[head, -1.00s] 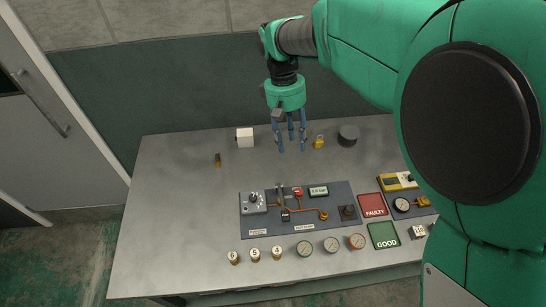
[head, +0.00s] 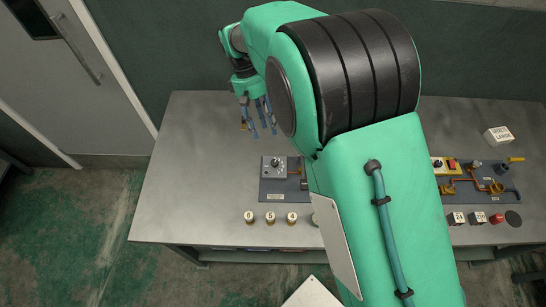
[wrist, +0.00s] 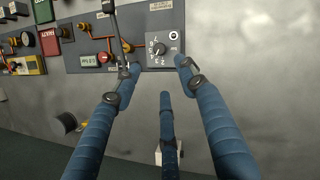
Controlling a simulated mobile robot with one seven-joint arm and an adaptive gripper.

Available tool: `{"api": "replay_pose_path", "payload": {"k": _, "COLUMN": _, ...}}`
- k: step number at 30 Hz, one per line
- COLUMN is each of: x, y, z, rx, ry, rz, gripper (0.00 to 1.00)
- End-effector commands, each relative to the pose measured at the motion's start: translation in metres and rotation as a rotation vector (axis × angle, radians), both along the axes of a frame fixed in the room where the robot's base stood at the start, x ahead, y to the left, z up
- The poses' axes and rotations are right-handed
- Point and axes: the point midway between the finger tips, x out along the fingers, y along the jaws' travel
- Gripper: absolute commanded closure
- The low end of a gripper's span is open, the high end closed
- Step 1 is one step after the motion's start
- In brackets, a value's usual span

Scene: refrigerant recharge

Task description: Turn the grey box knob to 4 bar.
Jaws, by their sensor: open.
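The grey box (head: 281,167) sits on the left end of a dark panel on the metal bench.
Several brass weights (head: 270,217) stand along the bench front. A pipe assembly with a red PILOT knob (wrist: 103,58) is beside the grey box. A dark cylinder (wrist: 66,123) and a white block (wrist: 178,156) stand on the bench. My arm hides the bench middle in the head view.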

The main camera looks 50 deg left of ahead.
Motion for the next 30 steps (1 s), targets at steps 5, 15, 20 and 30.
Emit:
{"api": "replay_pose_path", "payload": {"k": 5, "x": 0.000, "y": -0.001, "z": -0.003, "rx": 0.000, "ry": 0.000, "rz": 0.000, "gripper": 0.58}}
{"api": "replay_pose_path", "payload": {"k": 15, "x": -0.002, "y": -0.014, "z": -0.032, "rx": -0.002, "ry": 0.001, "rz": 0.000, "gripper": 0.58}}
{"api": "replay_pose_path", "payload": {"k": 20, "x": -0.003, "y": -0.023, "z": -0.055, "rx": -0.002, "ry": 0.001, "rz": 0.000, "gripper": 0.58}}
{"api": "replay_pose_path", "payload": {"k": 30, "x": -0.005, "y": -0.043, "z": -0.104, "rx": -0.001, "ry": 0.000, "rz": 0.000, "gripper": 0.58}}
